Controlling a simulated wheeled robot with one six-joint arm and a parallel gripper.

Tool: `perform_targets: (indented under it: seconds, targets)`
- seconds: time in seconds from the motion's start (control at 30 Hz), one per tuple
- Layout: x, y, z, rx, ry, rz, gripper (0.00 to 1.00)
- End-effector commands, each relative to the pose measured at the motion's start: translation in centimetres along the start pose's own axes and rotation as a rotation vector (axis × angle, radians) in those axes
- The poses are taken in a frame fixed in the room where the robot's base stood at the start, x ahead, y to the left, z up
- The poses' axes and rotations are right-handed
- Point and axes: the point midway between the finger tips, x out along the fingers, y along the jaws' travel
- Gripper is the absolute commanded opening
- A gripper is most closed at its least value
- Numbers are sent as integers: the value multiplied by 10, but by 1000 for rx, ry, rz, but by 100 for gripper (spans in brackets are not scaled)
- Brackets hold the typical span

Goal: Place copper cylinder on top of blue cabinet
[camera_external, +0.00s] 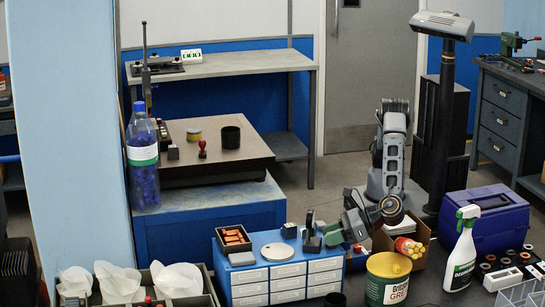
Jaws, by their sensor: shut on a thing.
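The blue cabinet (222,268) is a low block with white drawer fronts at the front centre. On its top are an open dark box (218,246) of copper-orange pieces, a pale grey disc (277,252) and small dark items (289,231). My gripper (318,232) is low over the cabinet's right end, right of the disc. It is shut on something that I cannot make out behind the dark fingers. No separate copper cylinder can be told apart. I cannot tell whether the held thing touches the cabinet top.
A cardboard box (408,262) with bottles is behind the tub. A bin with white bags (120,283) is at front left. A blue toolbox (487,218) is at right.

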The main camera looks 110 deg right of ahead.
Motion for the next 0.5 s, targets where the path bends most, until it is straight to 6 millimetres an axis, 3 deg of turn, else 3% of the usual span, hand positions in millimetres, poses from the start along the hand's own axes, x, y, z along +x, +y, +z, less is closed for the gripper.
perform_targets:
  seconds: [0.4,0.43,0.5]
  targets:
    - [2,0,-5,1,-1,1,0]
    - [2,0,-5,1,0,1,34]
    - [2,0,-4,1,0,1,41]
